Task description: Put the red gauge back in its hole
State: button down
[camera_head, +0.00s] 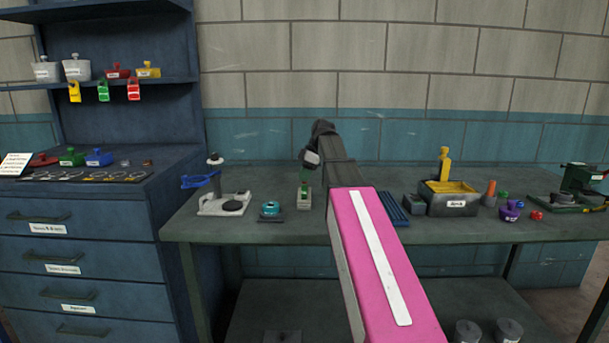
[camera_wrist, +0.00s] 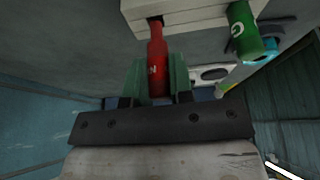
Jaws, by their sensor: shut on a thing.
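The red gauge (camera_wrist: 157,65) is between the green fingers of my gripper (camera_wrist: 158,85) in the wrist view, which are shut on it. Its narrow end points at a pale block (camera_wrist: 190,18) and meets a dark opening in the block's face. I cannot tell whether the tip is inside or just in front of it. A green gauge (camera_wrist: 244,35), marked G, stands in the same block beside it. In the head view the block (camera_head: 304,203) stands on the bench with the green gauge (camera_head: 304,189).
A grey bin with yellow contents (camera_head: 453,206) is to the right. A blue drawer cabinet (camera_head: 80,240) stands at left.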

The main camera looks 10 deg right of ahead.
jog(key=shift+f, duration=1.2)
dwell(1.3)
dwell(0.3)
jog(key=c, duration=0.9)
grip_release()
jog(key=shift+r, duration=0.1)
jog(key=v, duration=1)
jog(key=shift+d+r, duration=0.15)
jog(key=shift+r, duration=0.15)
